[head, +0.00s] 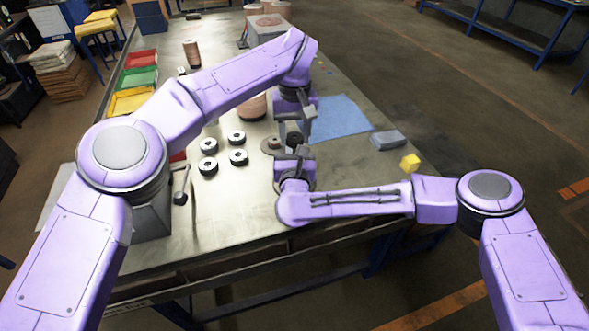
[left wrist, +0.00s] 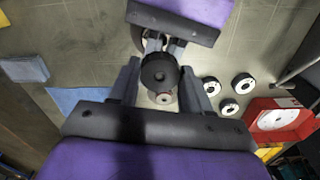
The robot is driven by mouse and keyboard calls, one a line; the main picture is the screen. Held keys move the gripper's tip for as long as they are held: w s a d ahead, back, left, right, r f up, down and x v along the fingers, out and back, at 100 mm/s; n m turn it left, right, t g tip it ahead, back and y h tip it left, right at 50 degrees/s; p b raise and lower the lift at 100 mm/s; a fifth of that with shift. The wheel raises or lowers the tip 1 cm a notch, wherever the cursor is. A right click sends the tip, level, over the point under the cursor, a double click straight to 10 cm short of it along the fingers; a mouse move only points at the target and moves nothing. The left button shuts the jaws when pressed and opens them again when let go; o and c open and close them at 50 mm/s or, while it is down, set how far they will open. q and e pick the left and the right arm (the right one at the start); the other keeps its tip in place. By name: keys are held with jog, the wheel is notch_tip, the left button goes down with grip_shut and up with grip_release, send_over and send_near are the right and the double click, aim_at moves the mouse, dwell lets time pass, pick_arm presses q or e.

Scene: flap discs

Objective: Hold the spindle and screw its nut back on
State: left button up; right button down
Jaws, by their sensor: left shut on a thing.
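My left gripper (head: 294,133) hangs over the table in the head view. In the left wrist view its two fingers (left wrist: 160,84) stand on either side of a dark round piece (left wrist: 160,70), with a small hole in its top. It is shut on this piece, which looks like the spindle's nut end. My right gripper (head: 293,152) comes from the near side, its fingers (left wrist: 164,46) close by the same piece. Whether they grip it is hidden. A small reddish-ringed round part (left wrist: 165,98) shows just beside the dark piece. A dark disc (head: 271,145) lies left of the grippers.
Several black discs with pale centres (head: 237,157) lie left of the grippers. Coloured trays (head: 138,77) line the left edge. Bare metal tabletop lies in front.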

pick_arm(q)
jog(key=o, duration=1.2)
